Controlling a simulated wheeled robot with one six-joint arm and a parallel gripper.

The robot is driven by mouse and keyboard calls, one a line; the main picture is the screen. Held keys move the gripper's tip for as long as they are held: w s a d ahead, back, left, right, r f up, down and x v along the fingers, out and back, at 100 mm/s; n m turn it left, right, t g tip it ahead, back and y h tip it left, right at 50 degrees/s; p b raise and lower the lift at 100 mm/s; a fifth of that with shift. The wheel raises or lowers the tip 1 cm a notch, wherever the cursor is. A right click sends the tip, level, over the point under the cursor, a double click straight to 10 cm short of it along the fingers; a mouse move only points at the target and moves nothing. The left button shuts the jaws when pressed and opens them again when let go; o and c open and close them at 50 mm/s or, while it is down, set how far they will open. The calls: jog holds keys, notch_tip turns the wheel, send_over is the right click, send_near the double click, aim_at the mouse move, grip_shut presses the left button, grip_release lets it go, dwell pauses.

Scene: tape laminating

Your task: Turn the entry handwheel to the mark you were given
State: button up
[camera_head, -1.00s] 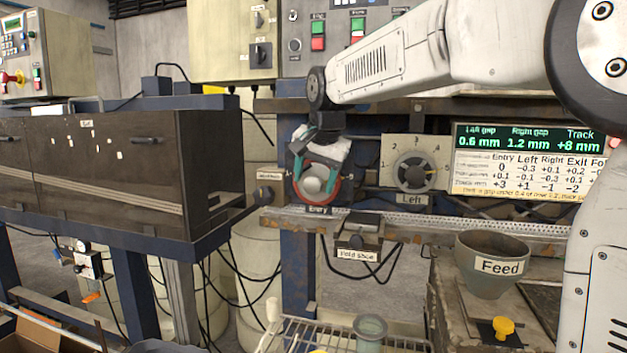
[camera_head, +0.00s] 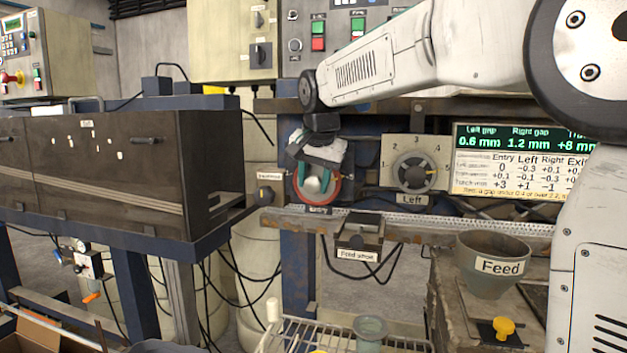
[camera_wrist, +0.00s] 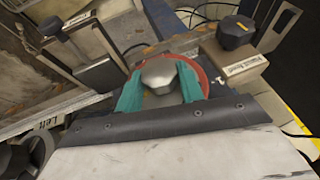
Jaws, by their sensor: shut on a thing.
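The entry handwheel has a red rim and a pale metal hub; it sits above the "Entry" label (camera_head: 318,210) in the head view, with its rim (camera_head: 334,190) partly hidden behind my gripper (camera_head: 316,172). In the wrist view the hub (camera_wrist: 160,74) lies between the two teal fingers of my gripper (camera_wrist: 159,88), with the red rim (camera_wrist: 203,72) curving behind them. My gripper is shut on the handwheel. The mark on its dial cannot be made out. The display (camera_head: 520,138) reads left gap 0.6 mm and right gap 1.2 mm, with track +8 mm.
The Left dial (camera_head: 414,172) is just right of the handwheel. A black knob (camera_head: 268,195) stands close on its left. Below are a feed shoe (camera_head: 358,235) and a perforated rail (camera_head: 450,226). A Feed funnel (camera_head: 493,270) stands at the lower right.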

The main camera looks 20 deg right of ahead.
jog(key=shift+w+a+n+g+h, duration=0.1)
jog(key=shift+a+n+g+h, duration=0.05)
jog(key=shift+g+h, duration=0.35)
jog(key=shift+w+a+n+g+h, duration=0.15)
jog(key=shift+g+h, duration=0.15)
jog(key=shift+h, duration=0.3)
jog(key=shift+w+a+n+g+h, duration=0.15)
jog(key=shift+n+g+h, duration=0.25)
jog(key=shift+g+h, duration=0.85)
jog(key=shift+h, duration=0.35)
jog(key=o, duration=1)
jog(key=v, duration=0.7)
jog(key=shift+a+r, duration=0.2)
jog(key=shift+r, duration=0.15)
